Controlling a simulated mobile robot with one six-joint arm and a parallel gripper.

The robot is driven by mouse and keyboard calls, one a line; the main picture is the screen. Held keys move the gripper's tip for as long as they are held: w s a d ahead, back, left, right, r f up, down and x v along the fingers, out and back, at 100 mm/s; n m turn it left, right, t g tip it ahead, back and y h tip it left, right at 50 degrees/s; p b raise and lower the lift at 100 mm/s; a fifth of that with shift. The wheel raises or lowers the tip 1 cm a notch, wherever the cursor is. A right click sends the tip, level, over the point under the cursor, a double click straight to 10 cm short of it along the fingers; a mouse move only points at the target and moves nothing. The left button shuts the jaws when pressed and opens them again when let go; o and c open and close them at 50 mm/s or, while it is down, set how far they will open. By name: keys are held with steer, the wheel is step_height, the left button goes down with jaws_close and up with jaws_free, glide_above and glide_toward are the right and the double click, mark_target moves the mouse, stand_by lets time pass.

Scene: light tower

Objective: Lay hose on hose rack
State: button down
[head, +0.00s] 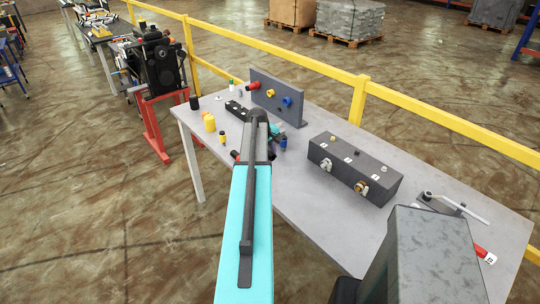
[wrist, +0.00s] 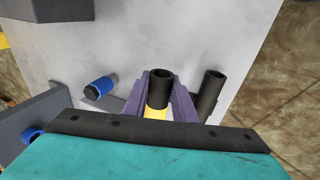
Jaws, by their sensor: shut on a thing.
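In the wrist view, my gripper (wrist: 159,102) has purple-grey fingers on either side of an upright black-and-yellow tubular piece (wrist: 158,90), which looks like the hose. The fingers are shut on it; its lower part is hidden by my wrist. In the head view my arm hides the gripper and the held piece. I cannot tell for certain which thing is the hose rack. A grey upright panel (head: 275,93) with red, yellow and blue fittings stands at the back of the table, and its grey edge shows at the left of the wrist view (wrist: 30,110).
A black tube (wrist: 211,94) is just right of the gripper; a blue-and-black piece (wrist: 101,87) is to the left. A long grey box (head: 352,165) stands right of my arm.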

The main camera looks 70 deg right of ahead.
steer(key=shift+f+b, duration=0.9)
steer(key=shift+f, duration=0.95)
steer(key=shift+s+a+f+b, duration=0.1)
steer(key=shift+a+f+b, duration=0.15)
steer(key=shift+f, duration=0.15)
steer(key=shift+a+f+b, duration=0.15)
steer(key=shift+f+b, duration=0.1)
steer(key=shift+f, duration=0.15)
steer(key=c, duration=1.4)
jaws_free()
steer(key=shift+a+r, duration=0.1)
steer(key=shift+w+a+r+b, duration=0.1)
steer(key=shift+w+r+b, duration=0.15)
steer(key=shift+r+b, duration=0.4)
steer(key=b+v, duration=0.1)
steer(key=v, duration=0.3)
steer(key=b+v, duration=0.1)
steer(key=v, duration=0.4)
steer(key=b+v, duration=0.1)
steer(key=v, duration=0.3)
steer(key=shift+s+d+r, duration=0.25)
steer(key=shift+r, duration=0.3)
